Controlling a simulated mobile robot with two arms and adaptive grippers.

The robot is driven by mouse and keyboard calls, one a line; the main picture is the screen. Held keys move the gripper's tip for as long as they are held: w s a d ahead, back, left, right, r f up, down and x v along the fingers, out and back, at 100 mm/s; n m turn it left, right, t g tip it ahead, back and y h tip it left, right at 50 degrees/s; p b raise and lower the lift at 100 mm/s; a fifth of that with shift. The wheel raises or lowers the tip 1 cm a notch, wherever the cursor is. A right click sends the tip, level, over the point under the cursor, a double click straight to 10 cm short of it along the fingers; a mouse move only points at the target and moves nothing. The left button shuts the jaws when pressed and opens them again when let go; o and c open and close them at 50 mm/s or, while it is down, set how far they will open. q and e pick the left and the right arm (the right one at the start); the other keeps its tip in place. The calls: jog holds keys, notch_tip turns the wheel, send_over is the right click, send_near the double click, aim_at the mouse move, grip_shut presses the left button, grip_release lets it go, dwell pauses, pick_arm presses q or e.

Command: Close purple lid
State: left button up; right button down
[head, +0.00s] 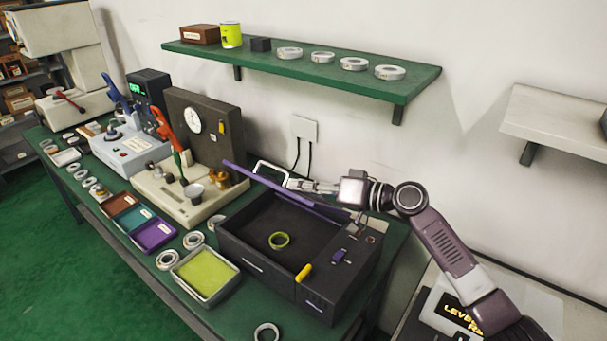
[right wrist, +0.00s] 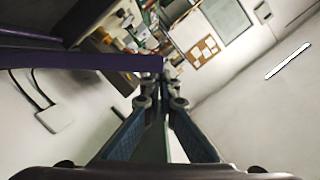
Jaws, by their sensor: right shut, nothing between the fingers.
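The purple lid (head: 280,189) stands raised over the dark box (head: 262,265) and shows as a thin slanted edge, so the box is open. My right gripper (head: 291,184) reaches in from the right, at the wall side of the lid. Its fingers are shut and empty. In the right wrist view the lid's purple edge (right wrist: 90,61) runs in from the left and ends close to the fingertips (right wrist: 166,78); I cannot tell if they touch. My left gripper is not in the head view.
A pale loop-shaped bar (head: 268,166) shows just behind the lid. A yellow-green tray (head: 236,287) and loose rings (head: 167,260) are left of the box. A gauge stand (head: 195,125) stands behind left. The green shelf (head: 420,80) hangs above, on the wall.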

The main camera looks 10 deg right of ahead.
jog(key=shift+f, duration=0.1)
jog(key=shift+a, duration=0.1)
jog(key=shift+s+a+f, duration=0.1)
jog(key=shift+s+f, duration=0.05)
jog(key=shift+f, duration=0.05)
jog(key=s+a+f+n+b, duration=0.1)
jog(key=a+f+b, duration=0.1)
jog(key=f+b, duration=0.1)
jog(key=s+a+f+n+h+b, duration=0.1)
jog(key=s+a+f+n+b, duration=0.1)
jog(key=f, duration=0.4)
jog(key=s+a+f+n+b, duration=0.1)
jog(key=s+a+f+b, duration=0.1)
jog(key=f+b, duration=0.2)
jog(key=shift+s+f+n+t+h, duration=0.2)
jog(key=shift+f+n+t+h, duration=0.1)
jog(key=shift+f+n+t, duration=0.1)
jog(key=shift+s+a+f+b, duration=0.1)
jog(key=shift+a+f+b, duration=0.1)
jog(key=shift+f+b, duration=0.4)
